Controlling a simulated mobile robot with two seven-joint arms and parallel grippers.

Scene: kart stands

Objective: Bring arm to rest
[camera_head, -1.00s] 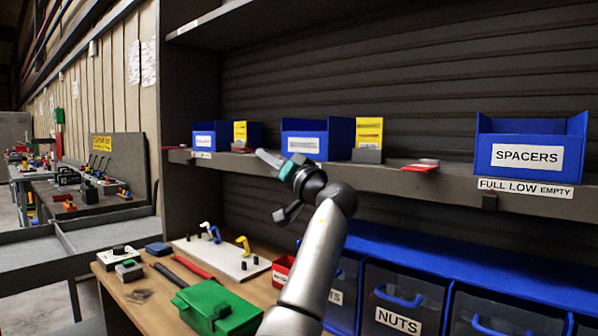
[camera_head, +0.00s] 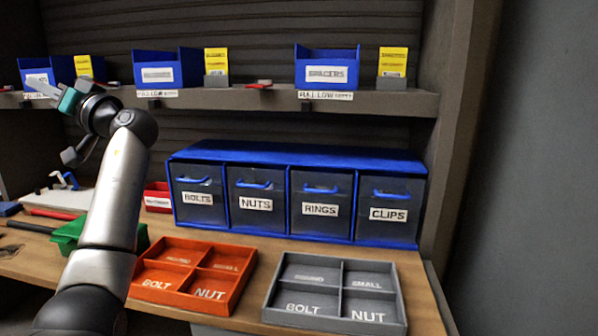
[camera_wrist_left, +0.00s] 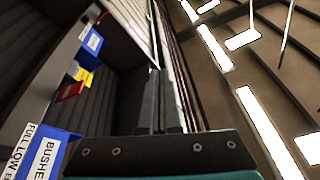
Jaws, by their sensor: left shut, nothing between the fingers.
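My left arm (camera_head: 112,195) rises from the lower left of the head view, silver with black joints. Its left gripper (camera_head: 40,88) is raised in front of the upper shelf at the far left, pointing left and slightly up. The jaws are shut and empty. In the left wrist view the two dark fingers (camera_wrist_left: 158,100) lie together. The gripper overlaps a blue bin (camera_head: 38,77) in the head view; I cannot tell whether they touch. My right gripper is not in view.
The shelf (camera_head: 390,102) carries blue bins and yellow cards. Below stand a blue drawer cabinet (camera_head: 300,157), an orange tray (camera_head: 240,290) and a grey tray (camera_head: 272,300) on the wooden bench. A green box (camera_head: 70,232) is partly behind my arm. A grey wall (camera_head: 530,170) closes the right.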

